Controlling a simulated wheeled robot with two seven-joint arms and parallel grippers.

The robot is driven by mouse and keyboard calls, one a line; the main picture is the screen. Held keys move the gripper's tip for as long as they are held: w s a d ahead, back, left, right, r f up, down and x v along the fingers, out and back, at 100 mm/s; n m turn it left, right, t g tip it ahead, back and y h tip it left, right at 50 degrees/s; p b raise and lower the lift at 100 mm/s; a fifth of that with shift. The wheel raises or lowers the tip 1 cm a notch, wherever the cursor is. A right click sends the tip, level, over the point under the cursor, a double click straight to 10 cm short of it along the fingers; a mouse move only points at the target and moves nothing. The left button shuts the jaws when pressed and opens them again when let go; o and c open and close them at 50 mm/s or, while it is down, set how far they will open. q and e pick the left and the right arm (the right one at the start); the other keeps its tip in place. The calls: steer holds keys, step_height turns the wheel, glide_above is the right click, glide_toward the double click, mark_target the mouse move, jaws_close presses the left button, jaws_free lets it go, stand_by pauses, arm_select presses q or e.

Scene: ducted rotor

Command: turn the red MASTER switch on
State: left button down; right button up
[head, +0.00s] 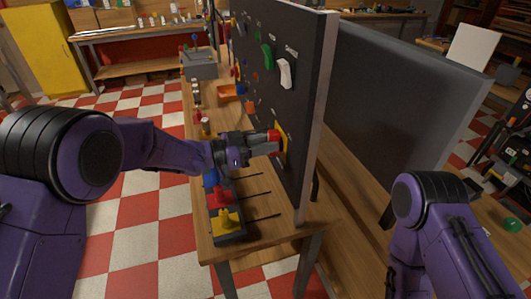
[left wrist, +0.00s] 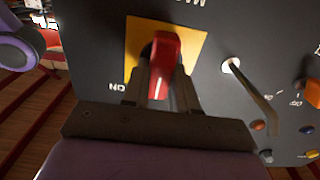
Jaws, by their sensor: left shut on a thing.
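The red MASTER switch (left wrist: 162,62) is a turning handle on a yellow square plate (left wrist: 195,45) on the dark panel (head: 310,60). In the left wrist view its white mark points down the picture, and an upside-down ON label (left wrist: 117,87) lies at the plate's lower left. My left gripper (left wrist: 162,85) has one finger on each side of the handle and is shut on it. In the head view the left gripper (head: 268,141) reaches the panel's lower near part, covering much of the switch (head: 274,138). My right arm shows at the right, but its gripper does not.
A grey panel (head: 390,100) stands to the right. A metal lever (left wrist: 250,92) sits beside the switch.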

arm_select(q)
steer(key=shift+s+f+m+b, duration=0.1)
steer(key=shift+s+m+b, duration=0.05)
steer(key=shift+m+b, duration=4.85)
steer(key=shift+n+b, duration=0.4)
steer(key=shift+b, duration=0.15)
steer(key=c, duration=0.9)
jaws_free()
steer(key=b+v, duration=0.2)
steer(key=v, duration=0.8)
steer(key=shift+s+a, duration=0.1)
steer(key=shift+a, duration=0.15)
